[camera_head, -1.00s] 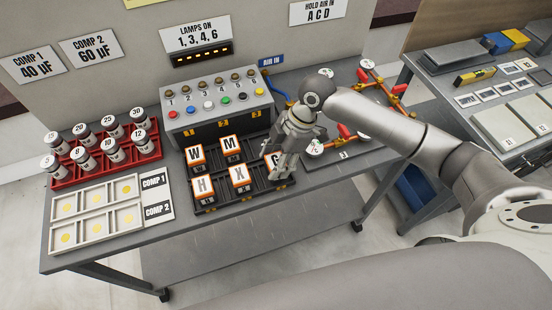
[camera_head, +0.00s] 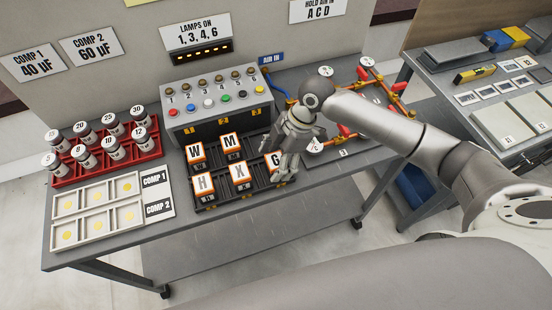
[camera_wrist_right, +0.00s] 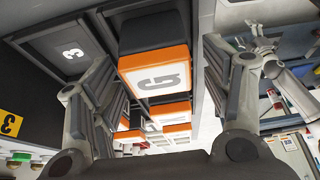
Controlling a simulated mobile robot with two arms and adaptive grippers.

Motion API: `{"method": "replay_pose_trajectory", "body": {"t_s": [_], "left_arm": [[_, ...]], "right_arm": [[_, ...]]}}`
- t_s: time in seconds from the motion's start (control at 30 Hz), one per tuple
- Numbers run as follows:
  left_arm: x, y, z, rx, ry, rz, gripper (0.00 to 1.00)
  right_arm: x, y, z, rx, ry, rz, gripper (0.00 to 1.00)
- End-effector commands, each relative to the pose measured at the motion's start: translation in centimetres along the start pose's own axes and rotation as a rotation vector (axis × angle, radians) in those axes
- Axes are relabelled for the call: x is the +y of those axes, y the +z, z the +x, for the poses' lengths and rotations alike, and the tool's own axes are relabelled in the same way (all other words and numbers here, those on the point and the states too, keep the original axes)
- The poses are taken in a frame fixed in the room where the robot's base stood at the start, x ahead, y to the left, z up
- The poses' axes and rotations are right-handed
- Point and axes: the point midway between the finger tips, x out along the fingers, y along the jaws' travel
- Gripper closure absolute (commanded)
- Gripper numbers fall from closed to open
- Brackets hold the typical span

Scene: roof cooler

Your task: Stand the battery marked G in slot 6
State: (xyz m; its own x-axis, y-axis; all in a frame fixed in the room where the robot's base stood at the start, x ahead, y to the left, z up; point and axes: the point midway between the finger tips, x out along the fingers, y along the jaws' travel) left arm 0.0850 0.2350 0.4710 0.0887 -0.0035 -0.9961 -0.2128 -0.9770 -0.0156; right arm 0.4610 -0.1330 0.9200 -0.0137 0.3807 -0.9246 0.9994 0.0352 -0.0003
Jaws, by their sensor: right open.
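The battery marked G (camera_head: 276,160) has an orange-edged white top and a black body. It is at the front right place of the black battery tray (camera_head: 228,204), beside battery X (camera_head: 239,171). It looks upright, but its base is hidden. My right gripper (camera_head: 283,172) is around it, partly covering it in the head view. In the right wrist view battery G (camera_wrist_right: 155,73) lies between the fingers of my open right gripper (camera_wrist_right: 160,100), with gaps at both sides. The 6 of its slot is not visible. The left gripper is not in view.
Batteries W (camera_head: 196,153), M (camera_head: 231,145) and H (camera_head: 205,183) stand in the tray. An empty slot marked 3 (camera_wrist_right: 73,53) is beside G. The lamp box (camera_head: 215,108) is behind, and a pipe board (camera_head: 335,155) is close on the right.

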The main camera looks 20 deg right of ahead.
Motion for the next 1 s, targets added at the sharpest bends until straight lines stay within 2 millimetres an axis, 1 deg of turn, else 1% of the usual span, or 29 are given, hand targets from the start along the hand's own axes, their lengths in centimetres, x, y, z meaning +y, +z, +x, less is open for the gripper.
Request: {"method": "replay_pose_trajectory", "body": {"t_s": [0.17, 0.4, 0.5, 0.6, 0.77, 1.0], "left_arm": [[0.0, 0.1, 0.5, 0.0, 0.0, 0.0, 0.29], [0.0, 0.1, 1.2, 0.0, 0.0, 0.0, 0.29], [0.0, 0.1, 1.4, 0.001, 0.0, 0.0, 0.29], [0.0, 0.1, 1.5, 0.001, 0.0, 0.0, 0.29], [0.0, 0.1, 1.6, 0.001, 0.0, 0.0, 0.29], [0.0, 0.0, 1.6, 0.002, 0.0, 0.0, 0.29]], "right_arm": [[0.2, 0.1, -2.6, 0.0, 0.007, -0.002, 0.29], [0.2, 0.1, -7.8, -0.001, 0.007, -0.001, 0.29], [0.1, 0.0, -9.6, 0.0, 0.006, 0.0, 0.29], [0.1, 0.0, -10.9, 0.0, 0.004, 0.0, 0.29], [0.1, 0.0, -11.9, 0.0, 0.001, 0.0, 0.29], [0.0, 0.0, -12.0, 0.0, 0.001, 0.0, 0.29]]}}
